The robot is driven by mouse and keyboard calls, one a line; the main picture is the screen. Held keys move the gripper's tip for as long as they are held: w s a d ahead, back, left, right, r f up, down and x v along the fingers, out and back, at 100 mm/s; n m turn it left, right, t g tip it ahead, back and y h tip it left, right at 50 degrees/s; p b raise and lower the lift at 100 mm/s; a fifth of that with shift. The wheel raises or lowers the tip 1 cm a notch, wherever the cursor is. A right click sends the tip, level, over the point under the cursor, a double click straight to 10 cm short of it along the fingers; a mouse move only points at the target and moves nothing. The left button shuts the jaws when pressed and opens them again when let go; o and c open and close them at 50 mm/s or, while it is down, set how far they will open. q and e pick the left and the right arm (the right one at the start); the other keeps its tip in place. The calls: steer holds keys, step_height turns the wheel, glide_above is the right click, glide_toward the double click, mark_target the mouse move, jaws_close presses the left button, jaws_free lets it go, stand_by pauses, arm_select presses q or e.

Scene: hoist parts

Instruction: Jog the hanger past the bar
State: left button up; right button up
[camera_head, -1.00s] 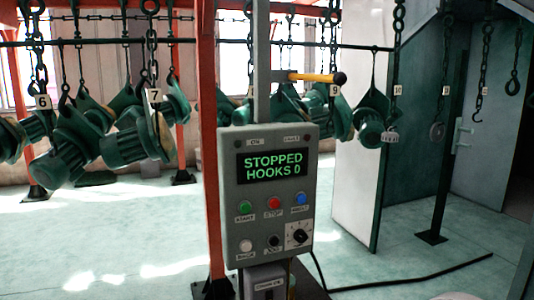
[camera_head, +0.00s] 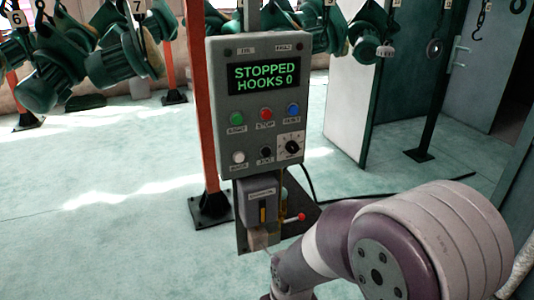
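The grey control box (camera_head: 262,100) stands at the centre on a post. Its screen (camera_head: 264,78) reads STOPPED HOOKS 0. A black button (camera_head: 265,151) with a small label, hard to read, sits between a white button (camera_head: 238,157) and a black dial (camera_head: 292,147). Green, red and blue buttons form the row above. Green motor-like parts (camera_head: 125,55) hang at the upper left near tags 6 and 7. More hang behind the box. The yellow bar with a black knob is out of view. My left gripper is out of view.
Below the box are a grey case (camera_head: 258,198) with a yellow part and a red-tipped lever (camera_head: 297,217). An orange upright (camera_head: 203,120) stands just left. A white panel (camera_head: 345,90) and a dark post stand to the right. The floor at left is clear.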

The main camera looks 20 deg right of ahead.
jaws_close()
stand_by(1.7)
